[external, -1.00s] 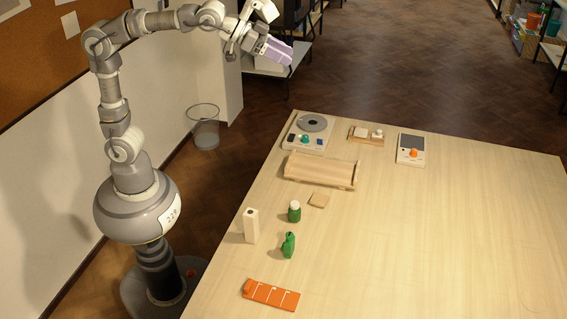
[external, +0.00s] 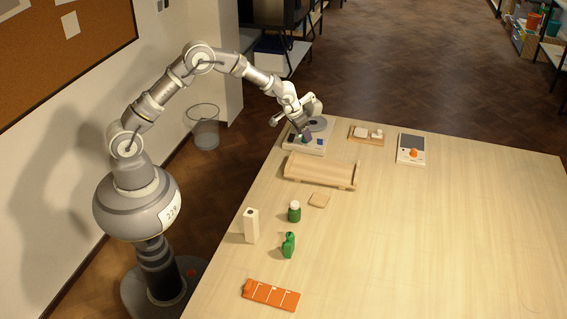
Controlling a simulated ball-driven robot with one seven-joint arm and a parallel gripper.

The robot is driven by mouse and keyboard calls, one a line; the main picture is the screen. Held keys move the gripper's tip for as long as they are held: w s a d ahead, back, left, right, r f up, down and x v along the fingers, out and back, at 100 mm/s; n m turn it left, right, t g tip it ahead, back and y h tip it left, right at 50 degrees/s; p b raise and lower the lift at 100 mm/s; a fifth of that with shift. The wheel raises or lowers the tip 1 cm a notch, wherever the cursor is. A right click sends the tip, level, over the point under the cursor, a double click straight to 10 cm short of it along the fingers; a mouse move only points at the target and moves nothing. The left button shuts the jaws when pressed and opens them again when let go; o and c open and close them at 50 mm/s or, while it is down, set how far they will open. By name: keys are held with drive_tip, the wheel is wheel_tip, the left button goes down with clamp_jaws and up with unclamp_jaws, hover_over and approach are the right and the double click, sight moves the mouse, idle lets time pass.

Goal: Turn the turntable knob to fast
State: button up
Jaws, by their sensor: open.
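The turntable (external: 293,147) is a pale box with a grey disc (external: 318,124) on top, at the far left corner of the table. A dark blue patch (external: 320,141) shows on its front right. My gripper (external: 306,137) is open and points down over the turntable's front, at the small teal-green knob. The fingers mostly cover the knob, so I cannot tell whether they touch it or which way it points.
A wooden cradle-like rack (external: 320,170) stands just in front of the turntable. To the right are a small wooden tray (external: 366,140) with pale pieces and a white device (external: 411,149) with an orange knob. The table's right side is clear.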

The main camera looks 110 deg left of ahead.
drive_tip(key=shift+w+a+f, duration=0.15)
drive_tip(key=shift+f, duration=0.3)
clamp_jaws()
